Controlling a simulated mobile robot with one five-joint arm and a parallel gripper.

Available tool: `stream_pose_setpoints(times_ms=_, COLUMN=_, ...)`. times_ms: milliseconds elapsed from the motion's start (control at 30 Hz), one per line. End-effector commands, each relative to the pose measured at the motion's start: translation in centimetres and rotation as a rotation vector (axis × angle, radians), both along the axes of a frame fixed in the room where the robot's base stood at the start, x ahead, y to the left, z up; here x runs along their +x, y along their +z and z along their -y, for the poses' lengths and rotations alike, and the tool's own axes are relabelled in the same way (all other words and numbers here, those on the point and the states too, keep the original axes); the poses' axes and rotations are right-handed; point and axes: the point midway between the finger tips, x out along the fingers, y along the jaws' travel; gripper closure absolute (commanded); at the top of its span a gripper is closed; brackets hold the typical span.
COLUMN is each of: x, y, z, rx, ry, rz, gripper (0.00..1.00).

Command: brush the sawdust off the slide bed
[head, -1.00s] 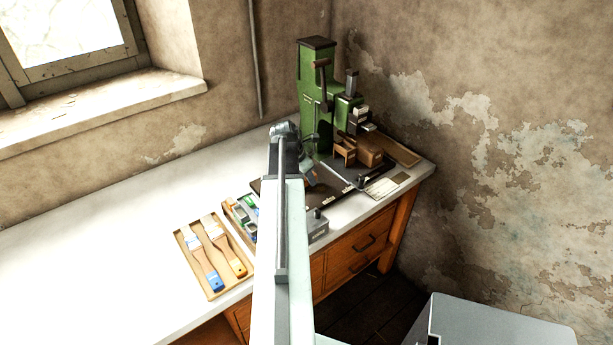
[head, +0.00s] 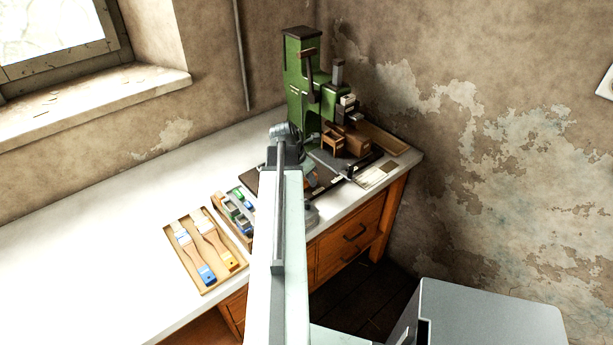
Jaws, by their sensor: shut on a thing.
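The green handwheel press (head: 302,80) stands at the back right of the white bench. A grey flat bed (head: 328,162) lies in front of it, partly behind small brown blocks; I cannot make out sawdust at this size. My arm reaches over the bench, its wrist just in front of the press. My gripper (head: 305,175) hangs below the wrist, mostly hidden by my arm. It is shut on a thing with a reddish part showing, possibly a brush. Two more brushes, one blue-ended (head: 195,254) and one yellow-ended (head: 217,243), lie in a shallow wooden tray (head: 176,262).
A box of small coloured items (head: 234,212) stands between the tray and my arm. A brown block (head: 356,142) and a pale card (head: 375,176) lie by the press. The bench top (head: 95,235) is clear at left. A grey cabinet (head: 490,312) stands at lower right.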

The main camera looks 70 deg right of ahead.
Motion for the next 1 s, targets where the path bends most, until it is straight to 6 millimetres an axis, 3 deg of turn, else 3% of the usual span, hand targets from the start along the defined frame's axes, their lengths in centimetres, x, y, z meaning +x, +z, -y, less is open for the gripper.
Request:
stream_pose_setpoints(times_ms=367, x=-0.4, y=0.1, z=1.1, rx=0.000, ry=0.001, rz=0.000, gripper=1.00)
stream_pose_setpoints(times_ms=700, x=2.3, y=-0.1, z=2.9, rx=-0.001, ry=0.003, rz=0.001, gripper=1.00)
stream_pose_setpoints(times_ms=1000, x=3.0, y=-0.2, z=3.3, rx=0.000, ry=0.001, rz=0.003, gripper=1.00)
